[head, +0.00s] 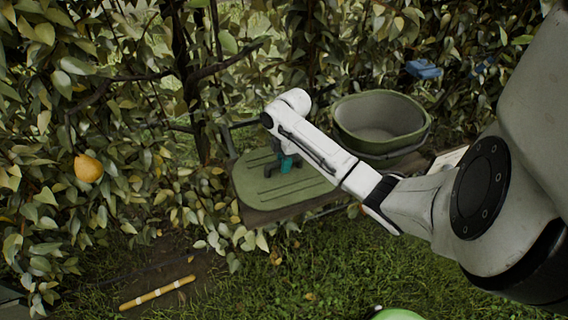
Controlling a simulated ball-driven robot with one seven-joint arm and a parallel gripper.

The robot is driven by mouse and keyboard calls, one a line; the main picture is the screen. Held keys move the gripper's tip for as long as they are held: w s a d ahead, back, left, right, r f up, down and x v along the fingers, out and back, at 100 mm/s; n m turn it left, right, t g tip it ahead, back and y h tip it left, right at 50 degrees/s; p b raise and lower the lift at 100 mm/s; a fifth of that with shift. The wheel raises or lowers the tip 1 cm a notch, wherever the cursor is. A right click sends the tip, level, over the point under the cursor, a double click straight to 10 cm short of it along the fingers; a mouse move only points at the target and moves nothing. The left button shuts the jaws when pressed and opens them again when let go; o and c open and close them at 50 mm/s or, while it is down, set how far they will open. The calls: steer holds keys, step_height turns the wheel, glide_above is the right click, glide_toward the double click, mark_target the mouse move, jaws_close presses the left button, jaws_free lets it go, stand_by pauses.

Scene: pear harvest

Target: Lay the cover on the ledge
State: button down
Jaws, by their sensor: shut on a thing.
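The cover (263,192) is a flat green lid with rounded corners and dark grooves. It is level over the left part of the wooden ledge (285,212), whose front edge shows just below it. I cannot tell whether the cover touches the ledge or hangs slightly above it. My gripper (287,166) is at the middle of the cover's top, shut on the cover, with a teal part showing between the dark fingers. The arm hides part of the cover's right side, and the exact grip is too small to make out.
An open green tub (380,122) stands right of the cover, behind my forearm. A pear (88,169) hangs in the leaves at left. A blue object (424,69) sits among the back leaves. A yellow-white stick (157,293) lies on the ground. Dense foliage surrounds the ledge; grass in front is open.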

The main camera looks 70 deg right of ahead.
steer(key=shift+f, duration=0.5)
steer(key=c, duration=0.9)
jaws_free()
steer(key=r, duration=0.8)
steer(key=s+d+r, duration=0.1)
steer(key=r, duration=0.3)
